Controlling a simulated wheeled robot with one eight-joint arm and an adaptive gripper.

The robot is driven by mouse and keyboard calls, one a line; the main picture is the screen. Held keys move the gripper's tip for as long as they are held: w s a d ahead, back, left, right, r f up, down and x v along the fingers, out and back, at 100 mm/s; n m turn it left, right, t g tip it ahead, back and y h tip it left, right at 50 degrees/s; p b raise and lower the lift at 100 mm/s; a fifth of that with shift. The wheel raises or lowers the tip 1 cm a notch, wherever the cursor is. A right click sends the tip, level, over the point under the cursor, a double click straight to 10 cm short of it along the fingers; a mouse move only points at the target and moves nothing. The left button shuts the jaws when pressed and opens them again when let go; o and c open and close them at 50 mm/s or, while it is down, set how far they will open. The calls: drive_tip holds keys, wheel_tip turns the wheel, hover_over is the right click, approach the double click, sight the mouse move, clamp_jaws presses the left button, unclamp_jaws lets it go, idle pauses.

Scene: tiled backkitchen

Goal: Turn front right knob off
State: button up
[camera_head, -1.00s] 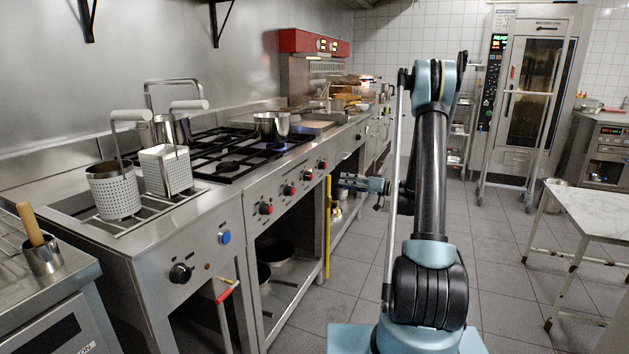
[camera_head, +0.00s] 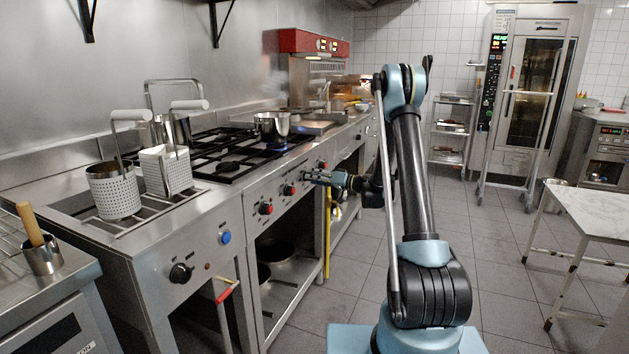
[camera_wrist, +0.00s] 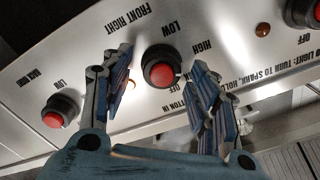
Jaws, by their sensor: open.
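The front right knob (camera_wrist: 161,73) has a red face and a dark collar. In the wrist view it lies between the fingertips, with an upside-down "FRONT RIGHT" label beside it. My gripper (camera_wrist: 160,80) is open, one finger on each side of the knob; I cannot tell whether either touches it. In the head view my gripper (camera_head: 308,177) is at the stove's front panel and hides this knob. A blue flame (camera_head: 277,147) burns on the stovetop near a metal pot (camera_head: 271,127).
Another red knob (camera_wrist: 57,112) is left of the gripper in the wrist view, and one (camera_wrist: 315,12) is at the upper right. A yellow vertical bar (camera_head: 327,232) stands below the panel. The tiled floor (camera_head: 345,270) beside the stove has free room.

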drive_tip(key=shift+a, duration=0.2)
drive_tip(key=c, duration=1.1)
drive_tip(key=shift+o, duration=0.2)
drive_tip(key=shift+w+d+m, duration=0.1)
drive_tip(key=shift+w+m, duration=0.05)
drive_tip(key=shift+m, duration=0.25)
drive_tip(key=shift+f+m, duration=0.15)
drive_tip(key=shift+m, duration=5.75)
